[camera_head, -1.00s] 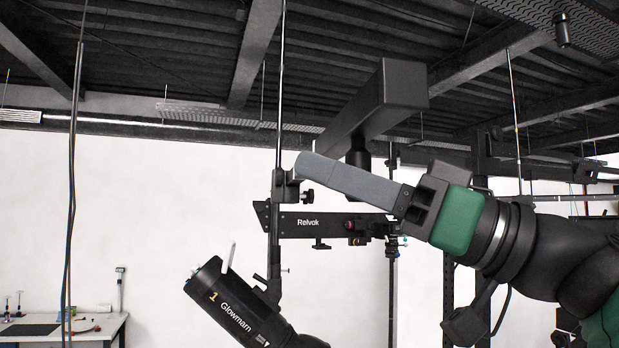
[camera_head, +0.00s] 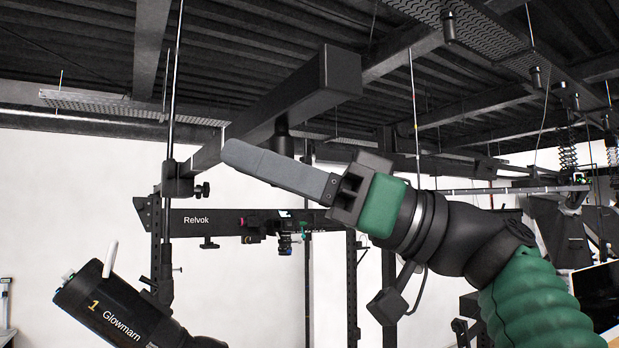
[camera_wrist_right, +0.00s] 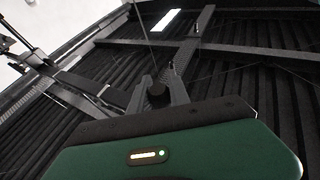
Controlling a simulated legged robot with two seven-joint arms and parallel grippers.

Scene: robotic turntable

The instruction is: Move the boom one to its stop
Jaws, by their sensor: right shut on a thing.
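The boom (camera_head: 300,85) is a black square beam in the head view, with its near end at upper right and its far end by a vertical pole. A dark post (camera_head: 283,125) hangs under it. My right gripper (camera_head: 232,153) has long grey fingers below the boom, partly hiding it and the post's lower end. In the wrist view the right gripper (camera_wrist_right: 158,88) is closed around a round dark piece (camera_wrist_right: 157,93), seemingly this post. My left gripper is not in view.
A black "Relvok" bar (camera_head: 215,222) stands behind, with small fittings on it. The thin vertical pole (camera_head: 168,250) carries a clamp (camera_head: 180,185) near the boom's far end. Dark ceiling beams (camera_head: 150,50) are overhead. Stands and equipment (camera_head: 570,215) are at right.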

